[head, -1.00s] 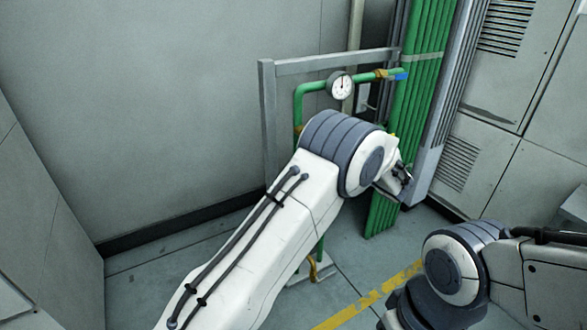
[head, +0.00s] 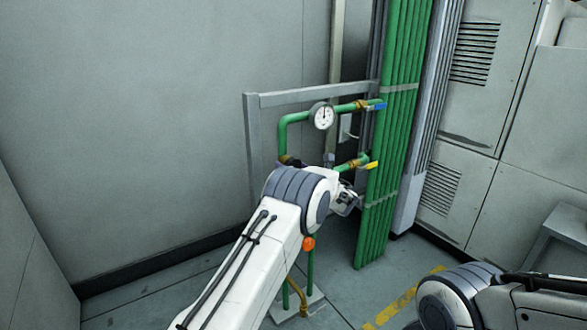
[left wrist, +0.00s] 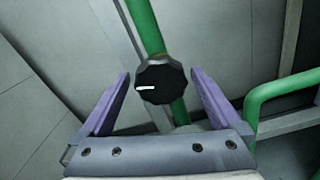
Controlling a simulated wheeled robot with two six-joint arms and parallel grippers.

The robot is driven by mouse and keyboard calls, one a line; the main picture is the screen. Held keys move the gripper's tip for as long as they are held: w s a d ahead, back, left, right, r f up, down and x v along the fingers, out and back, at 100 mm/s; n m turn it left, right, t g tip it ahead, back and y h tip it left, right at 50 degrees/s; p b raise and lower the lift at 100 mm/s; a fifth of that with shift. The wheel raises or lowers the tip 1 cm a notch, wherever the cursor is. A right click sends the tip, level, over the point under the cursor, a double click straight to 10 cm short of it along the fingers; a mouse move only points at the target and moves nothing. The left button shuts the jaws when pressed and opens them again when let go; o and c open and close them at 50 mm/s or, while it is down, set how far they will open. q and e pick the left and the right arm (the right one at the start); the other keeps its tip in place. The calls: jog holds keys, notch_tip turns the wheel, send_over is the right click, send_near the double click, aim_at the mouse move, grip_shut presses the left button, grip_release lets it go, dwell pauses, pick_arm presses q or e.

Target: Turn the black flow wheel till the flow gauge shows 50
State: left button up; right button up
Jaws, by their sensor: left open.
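The black flow wheel (left wrist: 161,81) shows in the left wrist view, mounted on a green pipe, with a white mark pointing left. My left gripper (left wrist: 160,75) is open, with its purple fingers on either side of the wheel. I see gaps between the fingers and the wheel, but I cannot tell how deep it sits between them. In the head view my left arm covers the wheel's area. The round white flow gauge (head: 322,116) sits on the upper green pipe. Its needle points roughly up, and its numbers are too small to read. My right gripper is out of view.
A grey frame (head: 253,140) stands behind the pipework. A blue-handled valve (head: 377,107), a yellow-handled valve (head: 371,166) and an orange knob (head: 308,243) are on the pipes. Thick vertical green pipes (head: 387,150) stand to the right. Grey cabinets (head: 470,100) line the right wall.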

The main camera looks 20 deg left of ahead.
pick_arm(q)
jog(key=c, duration=1.4)
jog(key=shift+o, duration=0.2)
jog(key=shift+w+d+f+n+b, duration=0.1)
jog(key=shift+f+n+b, duration=0.05)
jog(key=shift+n+b, duration=0.65)
jog(key=n+b, duration=1)
jog(key=b, duration=0.2)
jog(key=shift+w+d+n+b, duration=0.1)
jog(key=shift+d+n+b, duration=0.05)
jog(key=shift+n+b, duration=1.35)
jog(key=shift+n, duration=0.1)
jog(key=shift+r, duration=0.2)
jog(key=o, duration=1.4)
jog(key=shift+c, duration=0.2)
